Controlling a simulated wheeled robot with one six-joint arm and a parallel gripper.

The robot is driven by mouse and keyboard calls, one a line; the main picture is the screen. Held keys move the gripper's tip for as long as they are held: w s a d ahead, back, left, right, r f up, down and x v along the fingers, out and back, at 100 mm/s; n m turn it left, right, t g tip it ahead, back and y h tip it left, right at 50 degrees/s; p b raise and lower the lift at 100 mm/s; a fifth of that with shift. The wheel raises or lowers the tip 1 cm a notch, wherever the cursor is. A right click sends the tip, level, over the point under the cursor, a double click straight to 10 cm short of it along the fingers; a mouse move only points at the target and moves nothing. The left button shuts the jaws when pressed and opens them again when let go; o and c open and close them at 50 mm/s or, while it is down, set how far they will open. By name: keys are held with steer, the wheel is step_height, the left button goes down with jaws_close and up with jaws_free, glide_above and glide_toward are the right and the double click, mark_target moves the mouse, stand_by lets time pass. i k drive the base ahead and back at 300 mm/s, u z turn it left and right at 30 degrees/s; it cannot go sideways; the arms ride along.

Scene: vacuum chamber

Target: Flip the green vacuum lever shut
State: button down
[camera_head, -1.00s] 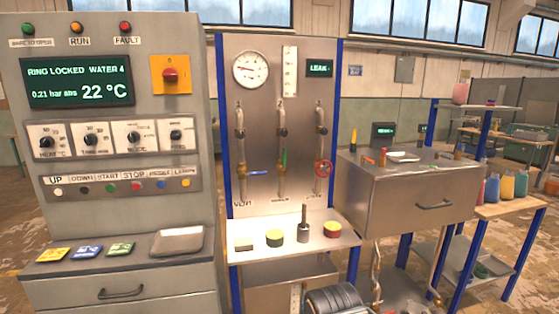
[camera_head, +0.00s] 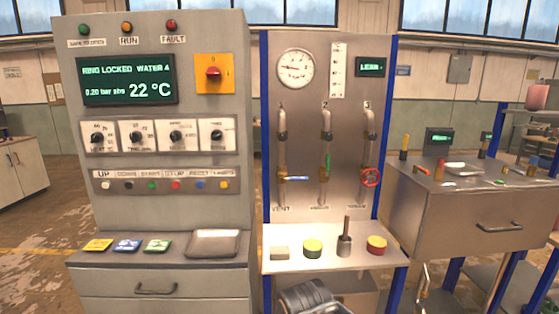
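The green vacuum lever (camera_head: 327,163) is on the middle pipe of the steel valve panel. It stands upright, in line with its pipe. A blue lever (camera_head: 294,178) on the left pipe, above the VENT label, lies horizontal. A red round handwheel (camera_head: 371,177) sits on the right pipe. A round gauge (camera_head: 296,68) is at the panel's upper left. My gripper is not in view.
A grey control cabinet (camera_head: 160,220) stands left of the panel. A shelf (camera_head: 290,258) below the valves holds yellow-topped pucks (camera_head: 313,248) and a dark upright tool (camera_head: 345,240). A steel drawer bench (camera_head: 440,215) stands at the right.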

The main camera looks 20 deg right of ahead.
mark_target(328, 163)
steer(key=u, duration=0.25)
steer(key=i, duration=1.15)
steer(key=z, duration=0.3)
